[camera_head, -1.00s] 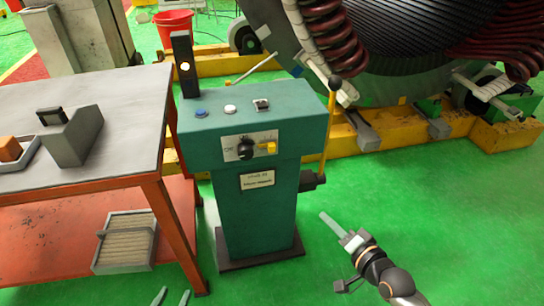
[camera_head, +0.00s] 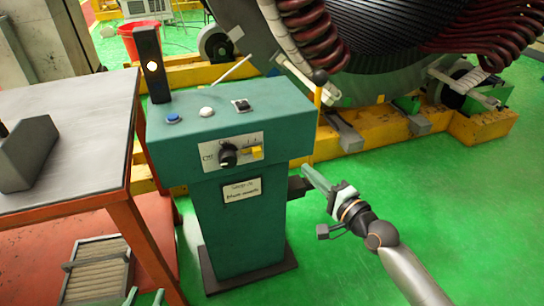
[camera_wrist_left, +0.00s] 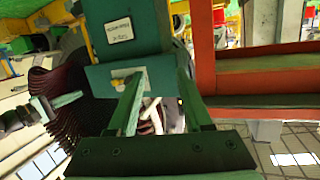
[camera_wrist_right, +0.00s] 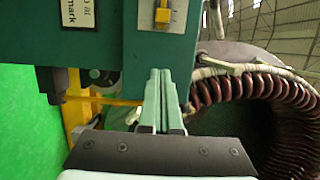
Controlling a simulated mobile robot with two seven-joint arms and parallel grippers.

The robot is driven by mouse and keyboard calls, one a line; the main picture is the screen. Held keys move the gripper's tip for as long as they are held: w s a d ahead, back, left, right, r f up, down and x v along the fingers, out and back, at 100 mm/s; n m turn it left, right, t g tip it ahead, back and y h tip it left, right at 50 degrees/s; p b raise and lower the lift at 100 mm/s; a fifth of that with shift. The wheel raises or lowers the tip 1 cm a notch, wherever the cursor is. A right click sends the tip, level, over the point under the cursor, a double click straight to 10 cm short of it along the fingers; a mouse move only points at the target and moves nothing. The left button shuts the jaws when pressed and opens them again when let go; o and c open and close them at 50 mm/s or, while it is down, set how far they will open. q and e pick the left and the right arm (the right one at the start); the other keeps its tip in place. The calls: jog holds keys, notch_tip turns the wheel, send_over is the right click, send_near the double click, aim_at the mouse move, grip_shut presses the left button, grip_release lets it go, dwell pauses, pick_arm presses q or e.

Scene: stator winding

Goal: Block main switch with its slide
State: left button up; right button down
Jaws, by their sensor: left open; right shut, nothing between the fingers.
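The main switch, a black round knob (camera_head: 228,155), sits on a white plate on the green console's front. Its yellow slide (camera_head: 251,153) is just right of the knob, apparently touching or very close to it. The slide also shows in the right wrist view (camera_wrist_right: 163,16); the knob is outside that view. My right gripper (camera_head: 306,168) is shut and empty, right of the console and slightly below the slide; its closed fingers (camera_wrist_right: 160,75) point forward. My left gripper (camera_head: 145,297) shows only its tips at the bottom edge; its fingers (camera_wrist_left: 160,90) are apart and empty.
The green console (camera_head: 240,240) stands on a dark base. An orange-framed table (camera_head: 70,105) is close on its left. Blue and white buttons (camera_head: 206,112) and a black post (camera_head: 151,60) are on top. An upright yellow lever (camera_head: 318,110) rises at the right. Green floor lies clear at right.

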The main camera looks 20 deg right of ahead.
aim_at(261, 154)
jog(key=b+x, duration=0.2)
jog(key=x, duration=0.7)
jog(key=shift+w+f, duration=0.15)
jog(key=shift+w, duration=0.1)
jog(key=shift+a, duration=1.2)
pick_arm(q)
notch_tip(261, 154, up, 9)
jog(key=w+m+t+h, duration=0.1)
jog(key=t, duration=0.2)
jog(key=shift+d+m+t+h, duration=0.15)
jog(key=shift+m+t+h, duration=0.15)
jog(key=shift+m+h, duration=0.1)
pick_arm(e)
jog(key=shift+a, duration=0.85)
pick_arm(q)
jog(key=shift+p, duration=0.3)
pick_arm(e)
jog(key=shift+s+a+p, duration=0.1)
jog(key=shift+a+p, duration=0.75)
jog(key=shift+a, duration=0.3)
pick_arm(q)
notch_tip(261, 154, down, 10)
jog(key=s+n+g+y, duration=0.1)
jog(key=n+g, duration=0.1)
jog(key=g, duration=0.2)
jog(key=shift+s+a+f+y, duration=0.15)
jog(key=shift+a+y, duration=0.05)
jog(key=shift+y, duration=0.2)
